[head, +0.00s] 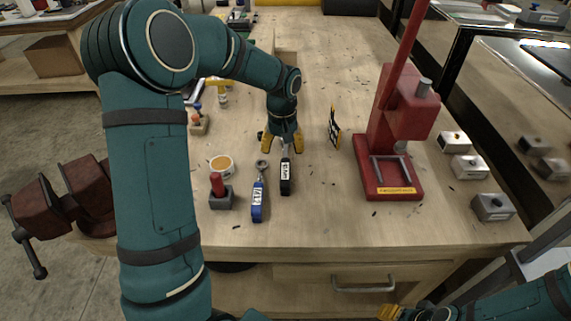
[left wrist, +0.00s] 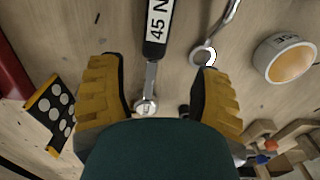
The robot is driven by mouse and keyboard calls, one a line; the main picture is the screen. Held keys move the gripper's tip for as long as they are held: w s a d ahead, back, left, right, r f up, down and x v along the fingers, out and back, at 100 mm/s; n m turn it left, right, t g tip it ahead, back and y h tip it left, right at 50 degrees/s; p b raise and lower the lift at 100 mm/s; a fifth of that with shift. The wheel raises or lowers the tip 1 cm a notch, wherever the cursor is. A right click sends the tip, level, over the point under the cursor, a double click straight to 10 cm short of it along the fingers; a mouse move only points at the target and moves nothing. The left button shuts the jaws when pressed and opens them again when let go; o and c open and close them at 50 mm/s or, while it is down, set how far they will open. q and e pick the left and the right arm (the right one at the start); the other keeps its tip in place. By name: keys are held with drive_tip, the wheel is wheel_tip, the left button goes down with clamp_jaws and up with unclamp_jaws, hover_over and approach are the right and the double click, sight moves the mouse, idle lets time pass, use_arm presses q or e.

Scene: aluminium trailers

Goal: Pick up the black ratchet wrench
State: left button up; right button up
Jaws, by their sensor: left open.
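The black ratchet wrench (head: 286,182) lies on the workbench with a white label on its handle. In the left wrist view the wrench (left wrist: 157,28) reads "45 N", and its round metal head lies between my fingers in the picture. My left gripper (head: 281,147) is open and empty, pointing down over the head end of the wrench. Its two yellow fingers (left wrist: 158,68) stand apart on either side of the shaft, without visible contact. Its height above the bench is hard to judge. My right gripper (head: 389,312) shows only partly at the bottom edge; its jaw state is unclear.
A blue wrench (head: 257,201) lies just left of the black one. A tape roll (head: 221,166) and a red-handled block (head: 220,193) are further left. A red press (head: 388,150) stands right, and a dotted card (head: 334,128) stands near the gripper.

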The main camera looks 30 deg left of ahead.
sight(286, 159)
use_arm(q)
drive_tip(key=f, duration=0.2)
drive_tip(key=d+f+b, duration=0.1)
drive_tip(key=f, duration=0.1)
drive_tip(key=shift+f, duration=0.35)
drive_tip(key=shift+a+f+b, duration=0.1)
drive_tip(key=shift+f+b, duration=0.2)
drive_tip(key=shift+f, duration=0.05)
clamp_jaws()
drive_tip(key=shift+r, duration=0.1)
